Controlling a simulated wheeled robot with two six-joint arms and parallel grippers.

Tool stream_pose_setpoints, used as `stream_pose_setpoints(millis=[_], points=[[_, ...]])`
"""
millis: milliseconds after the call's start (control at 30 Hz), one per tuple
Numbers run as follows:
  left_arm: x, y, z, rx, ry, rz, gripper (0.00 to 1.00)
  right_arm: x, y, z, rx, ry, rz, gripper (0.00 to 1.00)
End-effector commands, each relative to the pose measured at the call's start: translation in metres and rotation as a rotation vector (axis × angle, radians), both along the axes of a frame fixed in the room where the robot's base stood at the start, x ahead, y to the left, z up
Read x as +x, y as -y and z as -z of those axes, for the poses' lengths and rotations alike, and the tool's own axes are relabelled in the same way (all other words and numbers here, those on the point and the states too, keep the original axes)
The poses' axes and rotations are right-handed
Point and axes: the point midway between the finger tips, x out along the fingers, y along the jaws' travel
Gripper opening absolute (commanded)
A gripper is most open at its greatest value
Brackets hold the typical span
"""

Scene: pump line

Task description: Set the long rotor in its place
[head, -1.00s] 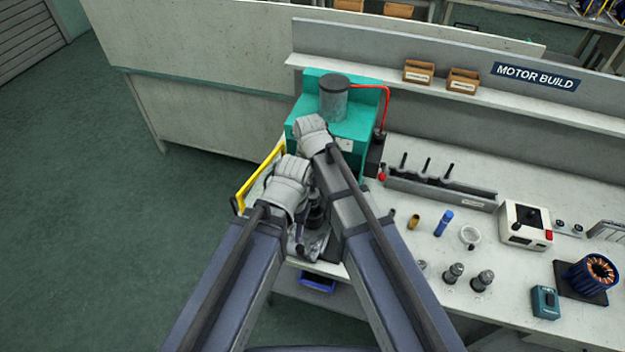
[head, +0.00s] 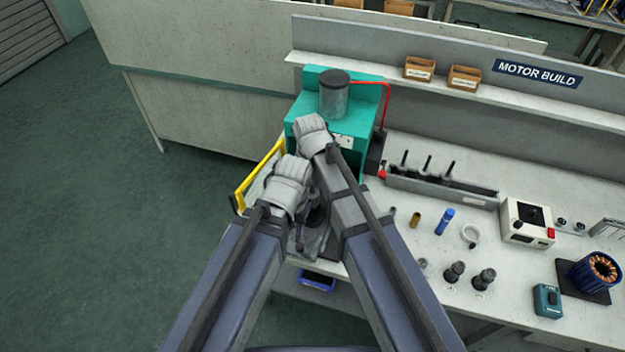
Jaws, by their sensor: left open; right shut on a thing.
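My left gripper (head: 304,222) is the lower one, over the left end of the bench in front of the teal machine (head: 354,146). It is open, its fingers mostly hidden by my wrist. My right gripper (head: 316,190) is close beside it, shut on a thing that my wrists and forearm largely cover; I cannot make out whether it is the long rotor. A dark part (head: 317,215) shows in the gap between my arms. Two dark rotor-like parts, one (head: 455,271) and another (head: 484,279), stand upright on the bench to the right, apart from both grippers.
A grey rack (head: 430,187) with three dark pins stands behind. A brass piece (head: 415,220), a blue cylinder (head: 445,221), a white ring (head: 471,234), a control box (head: 527,221) and a wound stator (head: 595,271) lie right. A yellow rail (head: 258,176) edges the left side.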

Motion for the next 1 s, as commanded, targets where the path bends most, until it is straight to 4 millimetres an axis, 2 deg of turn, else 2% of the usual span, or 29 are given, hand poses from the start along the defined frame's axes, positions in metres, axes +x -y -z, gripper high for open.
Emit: stream_pose_setpoints(millis=[1000], points=[[0.0000, 0.0000, 0.0069, 0.000, 0.000, 0.000, 0.50, 0.0000, 0.0000, 0.0070, 0.000, 0.000, 0.000, 0.00]])
